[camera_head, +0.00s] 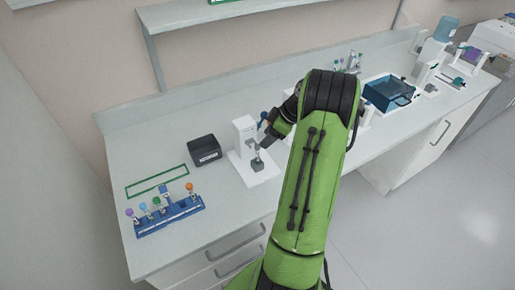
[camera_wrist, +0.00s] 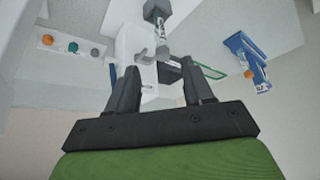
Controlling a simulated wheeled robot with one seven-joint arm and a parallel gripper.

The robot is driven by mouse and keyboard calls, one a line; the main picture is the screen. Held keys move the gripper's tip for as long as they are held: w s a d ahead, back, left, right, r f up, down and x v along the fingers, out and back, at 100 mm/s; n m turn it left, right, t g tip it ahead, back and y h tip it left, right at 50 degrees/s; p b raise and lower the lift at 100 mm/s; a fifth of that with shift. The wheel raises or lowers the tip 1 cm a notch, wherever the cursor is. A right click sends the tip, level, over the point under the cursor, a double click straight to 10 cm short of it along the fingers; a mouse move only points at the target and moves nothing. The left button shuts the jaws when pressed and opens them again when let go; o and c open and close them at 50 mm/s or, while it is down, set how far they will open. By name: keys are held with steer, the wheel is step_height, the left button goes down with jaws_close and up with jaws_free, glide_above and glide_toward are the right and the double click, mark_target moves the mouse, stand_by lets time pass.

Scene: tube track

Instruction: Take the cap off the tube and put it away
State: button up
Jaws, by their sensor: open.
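A small tube (camera_wrist: 161,28) with a pale label stands in a grey block (camera_head: 257,165) on the base of a white stand (camera_head: 244,133). The block also shows at the top of the wrist view (camera_wrist: 156,10). I cannot make out the cap clearly from the tube's upper end. My gripper (camera_head: 263,136) is beside the white stand, above and near the tube. In the wrist view my gripper (camera_wrist: 161,74) has its two fingers apart, with nothing held between them. The tube is beyond the fingertips, apart from them.
A black labelled bin (camera_head: 204,151) stands left of the stand. A blue rack (camera_head: 171,215) with several coloured caps lies at the front left, near a green outline (camera_head: 157,182). A blue tray (camera_head: 388,94) is farther right. Bare counter lies around the bin.

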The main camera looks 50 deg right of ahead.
steer(key=x, duration=0.4)
steer(key=shift+w+a+f, duration=0.15)
steer(key=shift+a+f, duration=0.1)
steer(key=shift+f, duration=0.1)
steer(key=c, duration=0.8)
steer(key=shift+r, duration=0.1)
step_height(320, 180, up, 13)
steer(key=p, duration=0.3)
steer(key=shift+p, duration=0.3)
